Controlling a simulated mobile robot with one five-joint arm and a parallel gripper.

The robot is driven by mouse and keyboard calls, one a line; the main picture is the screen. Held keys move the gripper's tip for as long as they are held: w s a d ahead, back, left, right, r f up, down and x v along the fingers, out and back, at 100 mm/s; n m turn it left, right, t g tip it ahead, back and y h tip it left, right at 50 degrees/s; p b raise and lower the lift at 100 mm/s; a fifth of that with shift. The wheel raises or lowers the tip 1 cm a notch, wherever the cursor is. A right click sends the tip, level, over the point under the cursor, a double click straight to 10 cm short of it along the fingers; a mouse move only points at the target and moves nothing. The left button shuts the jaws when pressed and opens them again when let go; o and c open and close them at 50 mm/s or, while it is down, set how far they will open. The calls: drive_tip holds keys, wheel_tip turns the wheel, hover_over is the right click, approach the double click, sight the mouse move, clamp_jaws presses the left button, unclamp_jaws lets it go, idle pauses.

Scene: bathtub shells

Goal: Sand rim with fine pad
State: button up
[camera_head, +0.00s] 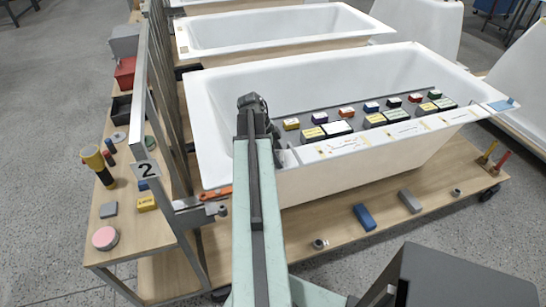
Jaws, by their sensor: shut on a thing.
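The white bathtub shell (215,130) lies on a wooden cart, with its near rim running left to right in front of me. My arm reaches over this rim, and my gripper (277,140) is low beside the rim's inner edge, left of the row of labels. It is shut on a small greyish thing (286,158), mostly hidden by my arm; I cannot tell whether this is the fine pad or whether it touches the rim.
A metal rack marked 2 (145,169) stands left of the tub. Its side shelf holds a pink round pad (105,238), a yellow box (147,204) and a yellow-black cylinder (97,164). A blue block (364,217) and a grey block (410,201) lie on the cart deck.

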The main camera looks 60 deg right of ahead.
drive_tip(key=shift+s+a+f, duration=0.2)
drive_tip(key=shift+a, duration=0.05)
drive_tip(key=shift+w+a, duration=0.25)
drive_tip(key=shift+a, duration=0.05)
drive_tip(key=shift+w+a+r, duration=0.15)
drive_tip(key=shift+w+a, duration=0.95)
drive_tip(key=shift+w, duration=0.15)
drive_tip(key=shift+w+a, duration=1.35)
drive_tip(key=shift+s+d, duration=2.75)
drive_tip(key=shift+s, duration=0.15)
